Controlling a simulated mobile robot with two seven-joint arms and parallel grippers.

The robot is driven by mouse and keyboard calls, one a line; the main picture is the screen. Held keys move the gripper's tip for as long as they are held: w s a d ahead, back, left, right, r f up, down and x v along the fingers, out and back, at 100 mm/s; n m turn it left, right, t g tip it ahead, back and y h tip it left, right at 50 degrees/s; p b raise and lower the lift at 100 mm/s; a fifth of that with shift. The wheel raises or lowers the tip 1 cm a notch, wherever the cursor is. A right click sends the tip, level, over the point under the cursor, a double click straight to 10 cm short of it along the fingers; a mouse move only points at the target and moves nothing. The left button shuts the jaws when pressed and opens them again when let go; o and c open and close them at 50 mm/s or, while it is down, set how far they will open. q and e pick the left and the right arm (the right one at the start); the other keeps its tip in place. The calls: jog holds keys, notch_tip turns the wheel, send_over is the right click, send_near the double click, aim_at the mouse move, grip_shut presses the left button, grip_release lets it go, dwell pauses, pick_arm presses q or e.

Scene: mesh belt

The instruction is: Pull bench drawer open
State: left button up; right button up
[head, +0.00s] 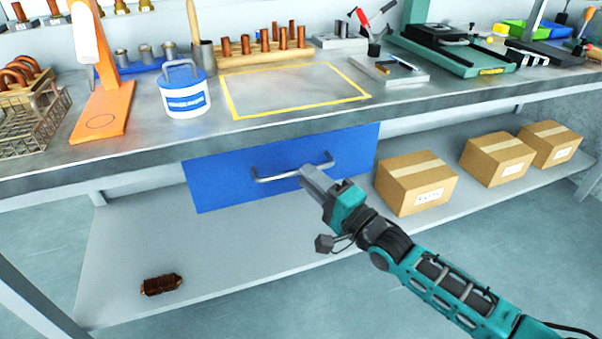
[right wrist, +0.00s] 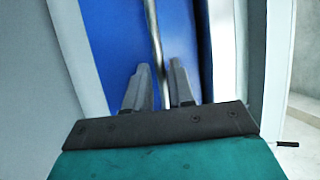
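The bench drawer has a blue front (head: 225,178) and sits under the bench top, looking flush with the bench, with no gap seen. Its silver bar handle (head: 275,177) runs across the front. My right gripper (head: 308,174) is at the right part of the handle. In the right wrist view the handle (right wrist: 152,30) runs down toward the space between the two fingers of my right gripper (right wrist: 161,80). The fingers stand apart, with a gap beside the bar, against the blue drawer front (right wrist: 115,40). My left gripper is not in view.
The bench top (head: 130,145) carries a white and blue tub (head: 185,98), an orange stand (head: 103,110) and a yellow-outlined area. On the lower shelf (head: 235,250) are cardboard boxes (head: 415,185) at right and a dark brown ribbed part (head: 160,285) at left.

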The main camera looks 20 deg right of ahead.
jog(key=shift+x, duration=1.75)
jog(key=shift+c, duration=0.4)
grip_shut()
